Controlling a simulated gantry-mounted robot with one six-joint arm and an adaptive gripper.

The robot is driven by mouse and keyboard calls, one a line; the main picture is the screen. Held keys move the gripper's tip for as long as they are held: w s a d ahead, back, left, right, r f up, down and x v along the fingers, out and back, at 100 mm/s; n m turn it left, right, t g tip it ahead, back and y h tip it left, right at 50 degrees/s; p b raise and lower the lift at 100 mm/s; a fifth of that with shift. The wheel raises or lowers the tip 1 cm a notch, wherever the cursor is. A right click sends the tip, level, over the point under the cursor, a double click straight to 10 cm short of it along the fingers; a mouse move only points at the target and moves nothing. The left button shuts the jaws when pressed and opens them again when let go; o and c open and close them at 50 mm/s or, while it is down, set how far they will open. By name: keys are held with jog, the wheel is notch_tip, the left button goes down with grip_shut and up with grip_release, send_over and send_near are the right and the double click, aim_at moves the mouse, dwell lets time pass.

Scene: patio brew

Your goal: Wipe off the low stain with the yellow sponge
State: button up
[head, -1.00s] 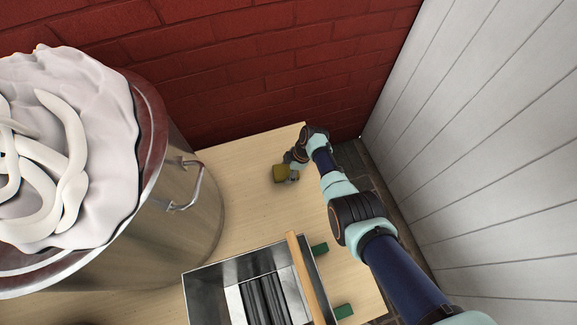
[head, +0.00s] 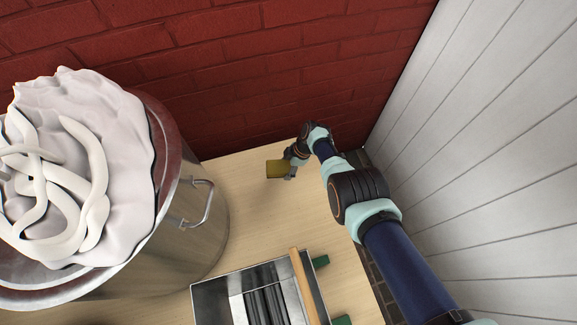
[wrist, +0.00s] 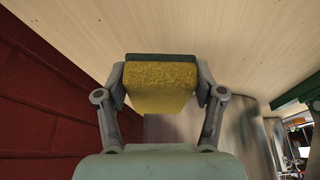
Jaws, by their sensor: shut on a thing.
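The yellow sponge (head: 276,169) has a dark green layer on one side, which shows in the wrist view (wrist: 160,86). My gripper (head: 290,170) is shut on the sponge, with one finger at each side of it. In the head view the sponge is over the far part of the wooden table, near the brick wall. I cannot tell whether it touches the tabletop. No stain can be made out in either view.
A big steel pot (head: 203,235) heaped with white cloth stands at the left. A metal box (head: 235,284) with a wooden bar (head: 305,287) and green blocks is at the front. A red brick wall (head: 260,70) and a white plank wall (head: 480,150) close in the back and right.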

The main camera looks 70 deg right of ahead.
jog(key=shift+r+p, duration=1)
jog(key=shift+r, duration=0.3)
